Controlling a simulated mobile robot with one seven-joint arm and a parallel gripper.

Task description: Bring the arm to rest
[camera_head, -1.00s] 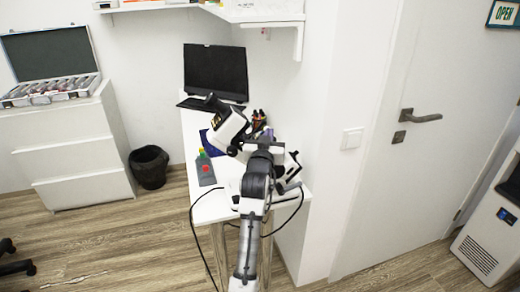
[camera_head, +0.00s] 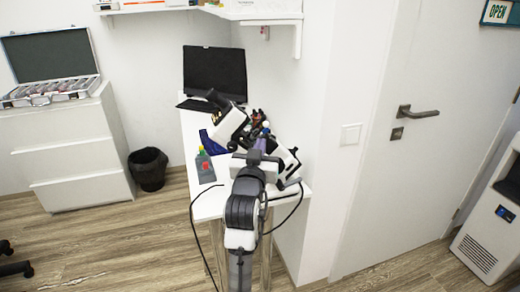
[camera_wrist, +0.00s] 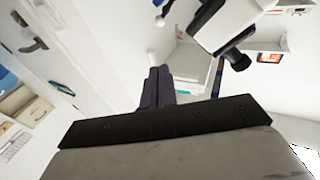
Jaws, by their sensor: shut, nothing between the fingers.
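My gripper (camera_head: 265,143) is over the white table, in front of the white microscope-like device (camera_head: 230,123). Its fingers look dark purple and are together with nothing between them. They also show in the wrist view (camera_wrist: 158,86), pointing away from the camera. In the wrist view the white device (camera_wrist: 232,22) with a black eyepiece is up and to the right of the fingers, apart from them in the picture. My arm comes up from the bottom of the head view and hides part of the table and of the device.
A door (camera_head: 400,190) is at right, a drawer cabinet (camera_head: 70,150) at left.

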